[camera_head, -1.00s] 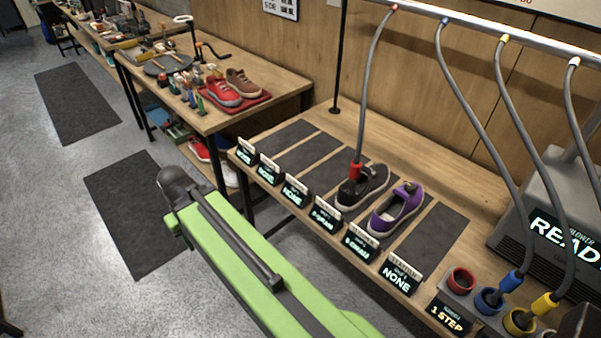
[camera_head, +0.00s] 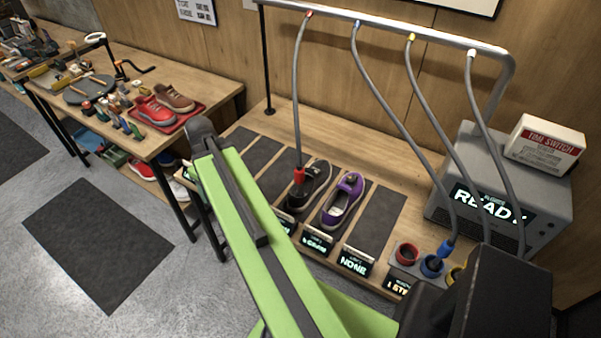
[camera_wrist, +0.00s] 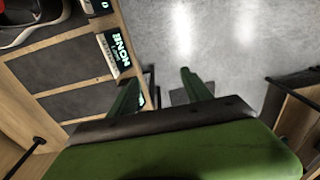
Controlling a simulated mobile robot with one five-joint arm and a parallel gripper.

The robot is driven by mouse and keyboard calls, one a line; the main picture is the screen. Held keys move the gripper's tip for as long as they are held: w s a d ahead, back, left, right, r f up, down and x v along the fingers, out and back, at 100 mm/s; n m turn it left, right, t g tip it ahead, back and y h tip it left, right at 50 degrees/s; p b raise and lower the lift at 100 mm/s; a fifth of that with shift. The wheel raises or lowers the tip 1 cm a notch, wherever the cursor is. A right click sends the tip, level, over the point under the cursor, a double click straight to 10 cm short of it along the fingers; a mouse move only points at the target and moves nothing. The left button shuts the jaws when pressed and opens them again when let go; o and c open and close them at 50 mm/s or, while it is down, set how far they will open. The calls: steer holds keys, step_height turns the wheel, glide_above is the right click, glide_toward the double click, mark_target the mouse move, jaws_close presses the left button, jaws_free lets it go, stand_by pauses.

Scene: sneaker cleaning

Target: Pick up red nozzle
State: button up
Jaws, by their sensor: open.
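The red nozzle (camera_head: 299,176) hangs at the end of a grey hose and stands upright at the black sneaker (camera_head: 316,180) on the workbench. I cannot tell whether its tip touches the shoe. My gripper (camera_wrist: 160,92) shows in the wrist view with its two green fingers apart and nothing between them, near the bench's front edge and over the floor. In the head view my green arm crosses the middle, and the gripper itself is not seen.
A purple sneaker (camera_head: 343,200) stands right of the black one. Blue nozzle (camera_head: 445,249) sits in a holder beside an empty red cup (camera_head: 406,254). Small signs (camera_head: 354,261) line the bench front. The hose rail (camera_head: 400,30) spans above. A grey machine (camera_head: 500,190) stands at right.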

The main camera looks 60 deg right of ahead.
steer(key=s+d+r+p, duration=0.3)
steer(key=s+d+r, duration=0.15)
steer(key=d, duration=0.25)
steer(key=s+d+r+p, duration=0.3)
steer(key=s+d+r, duration=0.15)
steer(key=d, duration=0.25)
step_height(320, 180, up, 4)
steer(key=r+p, duration=0.1)
steer(key=p, duration=0.3)
glide_above(299, 172)
steer(key=d, duration=0.1)
steer(key=shift+t, duration=0.4)
steer(key=f+b, duration=0.8)
steer(key=w+f+b, duration=0.1)
steer(key=f+b, duration=0.3)
steer(key=f, duration=0.1)
steer(key=shift+d+f+b, duration=0.1)
steer(key=shift+b, duration=0.2)
step_height(299, 172, down, 5)
steer(key=b, duration=0.5)
steer(key=shift+f, duration=0.1)
jaws_close()
